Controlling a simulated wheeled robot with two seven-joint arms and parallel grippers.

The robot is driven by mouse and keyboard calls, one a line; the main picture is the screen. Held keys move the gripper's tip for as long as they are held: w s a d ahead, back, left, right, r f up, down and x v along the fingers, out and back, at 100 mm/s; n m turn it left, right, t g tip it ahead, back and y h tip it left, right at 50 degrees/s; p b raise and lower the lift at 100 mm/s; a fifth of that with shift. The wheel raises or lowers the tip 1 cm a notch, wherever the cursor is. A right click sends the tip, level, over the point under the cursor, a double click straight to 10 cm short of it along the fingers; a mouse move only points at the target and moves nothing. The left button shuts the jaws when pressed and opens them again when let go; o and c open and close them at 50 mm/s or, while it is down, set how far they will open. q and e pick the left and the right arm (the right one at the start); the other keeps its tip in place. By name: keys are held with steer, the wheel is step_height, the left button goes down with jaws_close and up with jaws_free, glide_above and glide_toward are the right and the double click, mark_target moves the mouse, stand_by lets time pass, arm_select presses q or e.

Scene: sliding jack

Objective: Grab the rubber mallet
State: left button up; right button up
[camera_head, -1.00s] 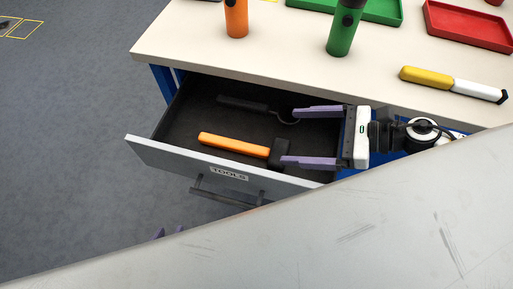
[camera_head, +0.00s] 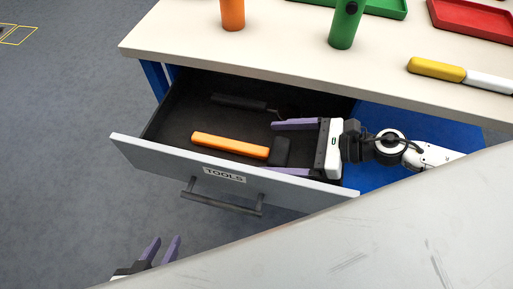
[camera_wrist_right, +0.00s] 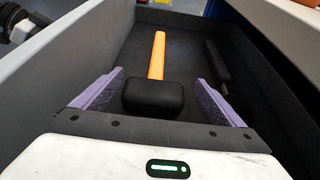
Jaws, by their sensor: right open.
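The rubber mallet (camera_head: 230,145), with an orange handle and a black head, lies in the open drawer. My right gripper (camera_head: 270,148) is open and inside the drawer, its purple fingers pointing left. In the right wrist view the mallet's black head (camera_wrist_right: 153,97) sits between the two open fingers, with a gap on each side, and its handle points away. The drawer front partly hides the nearer finger in the head view. My left gripper (camera_head: 166,239) is low at the left, outside the drawer, with its fingers apart and empty.
The drawer (camera_head: 140,150) has a grey front labelled TOOLS and a bar handle (camera_head: 222,200). A dark-handled tool (camera_head: 238,102) lies behind the mallet. The pale worktop (camera_head: 290,50) overhangs the drawer's back and carries bottles, trays and a yellow-handled tool (camera_head: 437,69).

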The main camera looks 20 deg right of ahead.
mark_target(255, 148)
steer(key=x, duration=0.1)
steer(key=p+x, duration=0.1)
steer(key=x, duration=0.2)
steer(key=shift+a+r, duration=0.2)
steer(key=shift+a, duration=0.35)
steer(key=shift+w+a+f, duration=0.15)
steer(key=shift+a+f, duration=0.05)
steer(key=shift+a, duration=0.05)
steer(key=shift+c, duration=0.2)
steer(key=c, duration=1.4)
